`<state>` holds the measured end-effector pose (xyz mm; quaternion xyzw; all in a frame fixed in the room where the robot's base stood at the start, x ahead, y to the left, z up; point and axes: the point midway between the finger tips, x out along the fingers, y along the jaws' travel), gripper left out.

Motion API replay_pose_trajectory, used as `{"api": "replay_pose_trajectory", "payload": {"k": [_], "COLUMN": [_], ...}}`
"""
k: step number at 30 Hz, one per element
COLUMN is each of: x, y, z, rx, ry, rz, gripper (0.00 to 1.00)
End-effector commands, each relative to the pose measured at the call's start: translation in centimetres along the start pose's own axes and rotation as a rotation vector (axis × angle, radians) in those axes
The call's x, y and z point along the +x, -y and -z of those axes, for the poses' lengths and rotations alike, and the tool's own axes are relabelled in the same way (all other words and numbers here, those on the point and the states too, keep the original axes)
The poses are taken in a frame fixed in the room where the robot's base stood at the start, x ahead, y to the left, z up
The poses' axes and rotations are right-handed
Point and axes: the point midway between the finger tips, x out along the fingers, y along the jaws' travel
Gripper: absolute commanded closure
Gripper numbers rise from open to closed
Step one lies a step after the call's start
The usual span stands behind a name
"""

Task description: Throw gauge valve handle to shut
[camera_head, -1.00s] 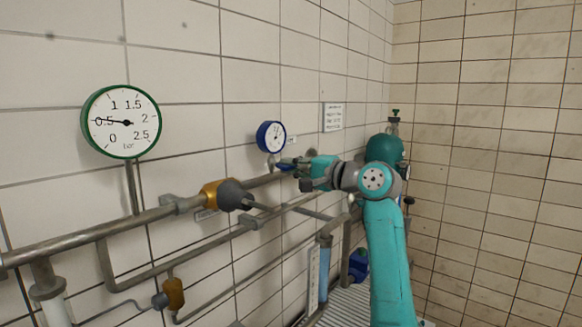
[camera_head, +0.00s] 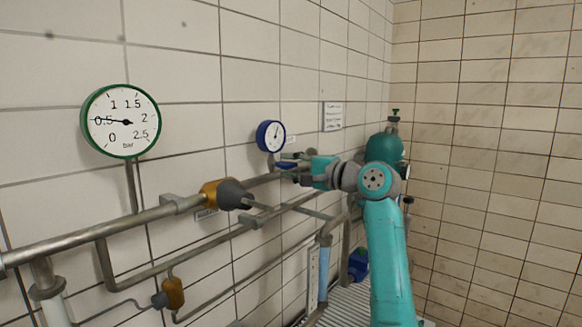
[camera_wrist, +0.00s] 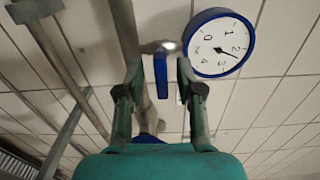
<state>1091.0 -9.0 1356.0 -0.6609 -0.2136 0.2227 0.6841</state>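The gauge valve handle is a small blue lever (camera_wrist: 161,76) below the blue-rimmed gauge (camera_wrist: 219,43). In the wrist view it lies between my two fingertips, with a gap on each side. My gripper (camera_wrist: 158,68) is open and holds nothing. In the head view the blue gauge (camera_head: 270,136) hangs on the left wall. My gripper (camera_head: 284,163) is just below and right of it, with the blue handle (camera_head: 287,165) partly hidden by the fingers. I cannot tell how deep the handle sits between the fingers.
A green-rimmed gauge (camera_head: 120,121) is on the wall at left. A long grey pipe (camera_head: 110,232) runs along the wall, with a yellow and grey fitting (camera_head: 226,195). A dark green tank (camera_head: 384,147) stands behind my arm. The right tiled wall is bare.

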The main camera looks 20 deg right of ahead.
Motion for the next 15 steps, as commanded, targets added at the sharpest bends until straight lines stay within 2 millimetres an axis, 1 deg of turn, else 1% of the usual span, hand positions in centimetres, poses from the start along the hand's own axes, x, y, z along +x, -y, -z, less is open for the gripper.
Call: {"api": "replay_pose_trajectory", "payload": {"k": [8, 11, 15], "x": [-0.2, -1.1, -3.4], "y": [0.1, 0.1, 0.1], "z": [0.0, 0.0, 0.1], "rx": [-0.002, -0.002, -0.003], "ry": [0.0, -0.001, -0.003], "rz": [0.002, 0.003, 0.002], "gripper": [0.64, 0.64, 0.64]}}
